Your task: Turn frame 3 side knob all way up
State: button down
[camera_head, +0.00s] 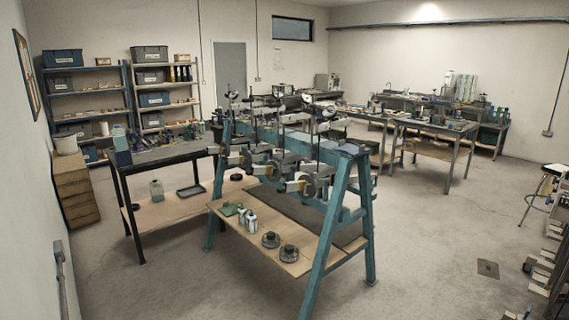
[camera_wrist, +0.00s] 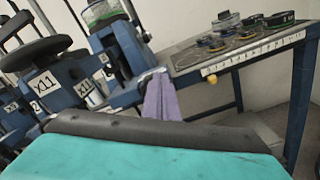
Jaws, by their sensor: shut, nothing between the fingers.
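A teal stand (camera_head: 358,215) carries several lever frames (camera_head: 285,150) in a row in the head view. Small pale side parts with orange show at their near ends; no frame number is readable, so I cannot tell which is frame 3 or pick out its side knob. In the wrist view, a dark round wheel (camera_wrist: 35,52) and blue mechanism parts with white tags, one reading like "X11" (camera_wrist: 43,83), stand at the left. My gripper (camera_wrist: 160,78) shows there as two shut purple-grey fingers in the middle, with nothing between them. They overlap a blue rail's end; contact is unclear.
A dark bench (camera_wrist: 225,52) with a scale strip and several round pieces is at the right in the wrist view. Another bench (camera_head: 165,153) is behind left. Floor (camera_head: 430,250) at the right is mostly clear.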

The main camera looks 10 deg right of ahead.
notch_tip(320, 180, down, 7)
jog(key=a+m+b, duration=0.2)
jog(key=m+b, duration=1.2)
jog(key=m, duration=0.3)
jog(key=shift+r+m+b, duration=0.2)
jog(key=shift+m+b, duration=0.1)
jog(key=shift+b, duration=0.1)
dwell(0.4)
jog(key=shift+s, duration=0.1)
dwell(0.5)
